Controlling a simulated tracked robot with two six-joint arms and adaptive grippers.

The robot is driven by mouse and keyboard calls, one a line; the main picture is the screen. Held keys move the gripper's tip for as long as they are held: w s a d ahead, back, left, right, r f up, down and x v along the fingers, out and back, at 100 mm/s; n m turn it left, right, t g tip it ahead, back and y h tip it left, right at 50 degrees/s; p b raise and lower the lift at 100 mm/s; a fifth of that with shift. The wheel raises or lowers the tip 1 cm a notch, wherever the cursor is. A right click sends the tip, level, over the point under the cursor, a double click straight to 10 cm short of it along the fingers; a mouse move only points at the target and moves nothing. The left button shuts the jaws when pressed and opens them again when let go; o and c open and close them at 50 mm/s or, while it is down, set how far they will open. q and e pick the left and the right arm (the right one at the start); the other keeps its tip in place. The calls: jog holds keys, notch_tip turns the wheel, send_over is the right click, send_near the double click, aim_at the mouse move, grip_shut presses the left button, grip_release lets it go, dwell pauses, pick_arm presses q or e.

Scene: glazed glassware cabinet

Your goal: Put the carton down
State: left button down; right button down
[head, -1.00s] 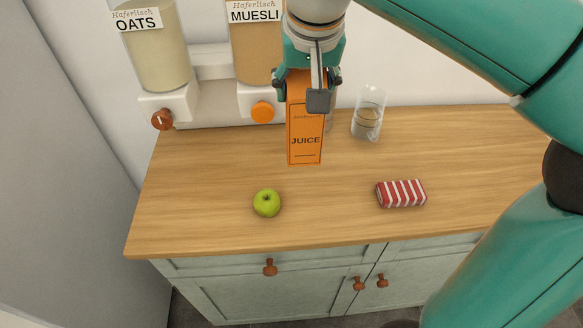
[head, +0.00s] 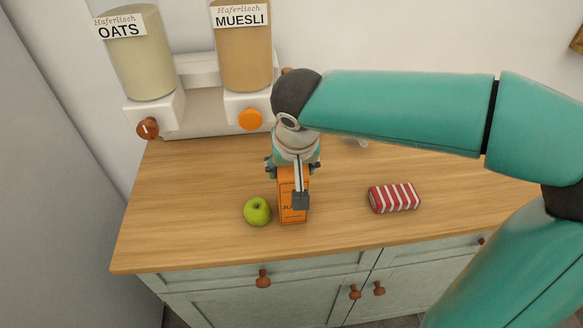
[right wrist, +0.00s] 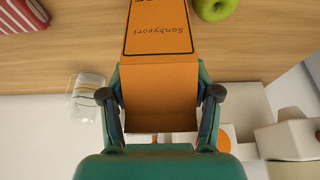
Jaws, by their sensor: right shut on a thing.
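The orange juice carton (head: 291,212) is upright, just right of the green apple, at or just above the wooden counter; I cannot tell whether its base touches. My right gripper (head: 286,186) is shut on its upper part from above. In the right wrist view the carton (right wrist: 160,65) sits between the two fingers of the right gripper (right wrist: 160,96). The gripper and forearm hide part of the carton in the head view. My left gripper is in neither view.
The green apple (head: 257,212) is close beside the carton. A red-and-white striped packet (head: 394,197) lies to the right. The wooden counter (head: 180,220) is clear at left. Oats (head: 140,60) and muesli (head: 243,55) dispensers stand behind. A glass (right wrist: 87,92) shows in the right wrist view.

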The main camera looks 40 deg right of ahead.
jog(key=shift+f, duration=0.2)
jog(key=c, duration=0.7)
grip_release()
jog(key=shift+f, duration=0.1)
jog(key=o, duration=0.5)
jog(key=shift+c, duration=0.2)
